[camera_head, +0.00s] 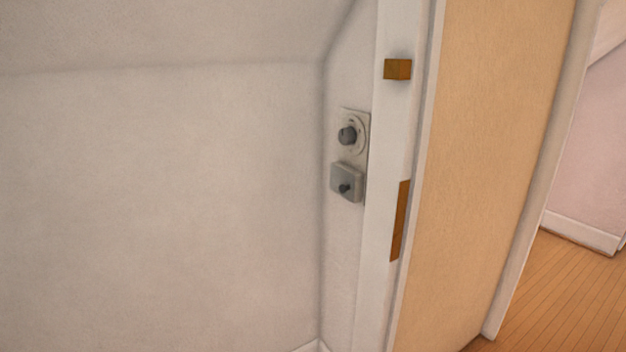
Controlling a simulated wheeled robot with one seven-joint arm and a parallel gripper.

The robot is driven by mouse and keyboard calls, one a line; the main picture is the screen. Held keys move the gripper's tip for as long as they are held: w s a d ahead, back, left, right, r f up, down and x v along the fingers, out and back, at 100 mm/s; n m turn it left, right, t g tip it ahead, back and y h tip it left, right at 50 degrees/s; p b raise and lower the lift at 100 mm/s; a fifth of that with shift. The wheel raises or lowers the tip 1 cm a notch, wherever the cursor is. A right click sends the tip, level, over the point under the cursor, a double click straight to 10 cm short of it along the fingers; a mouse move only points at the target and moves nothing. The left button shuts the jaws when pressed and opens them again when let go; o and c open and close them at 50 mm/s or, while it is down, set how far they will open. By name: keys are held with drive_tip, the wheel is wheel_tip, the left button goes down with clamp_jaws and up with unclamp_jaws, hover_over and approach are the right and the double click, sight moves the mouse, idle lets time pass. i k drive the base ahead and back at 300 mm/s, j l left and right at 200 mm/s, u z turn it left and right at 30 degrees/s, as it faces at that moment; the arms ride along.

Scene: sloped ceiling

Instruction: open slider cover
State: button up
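A white wall plate (343,120) is fixed on a narrow strip of wall beside the door frame, right of the picture's middle. Its upper part carries a round dial with a dark grey knob (347,135). Below it is a grey, square-cornered cover (346,184) with a small dark knob (344,188) on its face. The cover hides whatever lies behind it on the lower part of the plate. I cannot tell for certain which part is the slider cover; the grey cover looks most like it. My gripper is not in view.
A white door frame (385,140) stands just right of the plate, with a small brown block (397,69) and a long brown strip (399,222) on it. A tan door panel (490,150) is farther right. Wooden floor (570,295) shows at lower right. The left wall (160,200) is bare.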

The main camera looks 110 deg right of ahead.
sight(342, 175)
drive_tip(key=l+z, duration=0.3)
drive_tip(key=z, duration=0.15)
drive_tip(key=i+l+z, duration=0.15)
drive_tip(key=z, duration=0.3)
drive_tip(key=i+l+z, duration=0.15)
drive_tip(key=z, duration=0.35)
drive_tip(key=i+l, duration=0.15)
